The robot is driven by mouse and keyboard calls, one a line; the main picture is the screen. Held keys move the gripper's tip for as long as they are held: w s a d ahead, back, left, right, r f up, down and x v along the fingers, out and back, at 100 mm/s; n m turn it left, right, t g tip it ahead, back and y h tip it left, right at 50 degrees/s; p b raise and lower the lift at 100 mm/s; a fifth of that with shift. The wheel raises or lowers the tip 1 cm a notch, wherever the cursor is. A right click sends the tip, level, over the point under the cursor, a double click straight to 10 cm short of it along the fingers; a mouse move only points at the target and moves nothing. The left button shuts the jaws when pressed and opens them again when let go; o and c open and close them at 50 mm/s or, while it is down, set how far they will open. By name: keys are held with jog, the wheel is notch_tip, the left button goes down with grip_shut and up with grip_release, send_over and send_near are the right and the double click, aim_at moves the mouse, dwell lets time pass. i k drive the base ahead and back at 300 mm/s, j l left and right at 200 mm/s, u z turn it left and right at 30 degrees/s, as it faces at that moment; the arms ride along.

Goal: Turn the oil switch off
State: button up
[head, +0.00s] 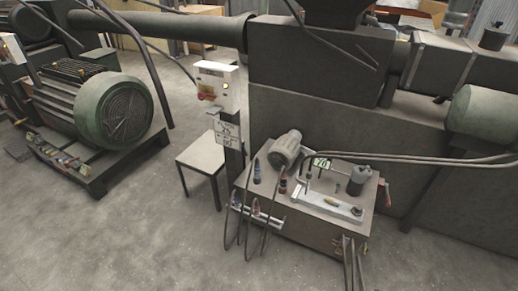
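A white control box (228,92) stands on a dark post left of the large grey machine. A red and yellow switch (207,92) is on the box's front, with a small light-coloured button or lamp beside it. The switch is too small to read its position or label. A hydraulic or oil unit (322,235) sits low to the right, with a grey motor (285,148), hoses, a dark cap and a red-handled part (388,195) at its right edge. I cannot tell for sure which of these is the oil switch. My gripper is not in view.
A large green motor (113,110) on a frame is at the left. Loose cables hang before the oil unit. The concrete floor (130,235) at lower left is clear.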

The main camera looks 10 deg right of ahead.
aim_at(202, 96)
jog(key=i+j, duration=0.2)
jog(key=i+j+z, duration=0.1)
jog(key=j, duration=0.3)
jog(key=i+j, duration=0.2)
jog(key=i+j+z, duration=0.1)
jog(key=j, duration=0.35)
jog(key=i+l, duration=0.05)
jog(key=i, duration=0.05)
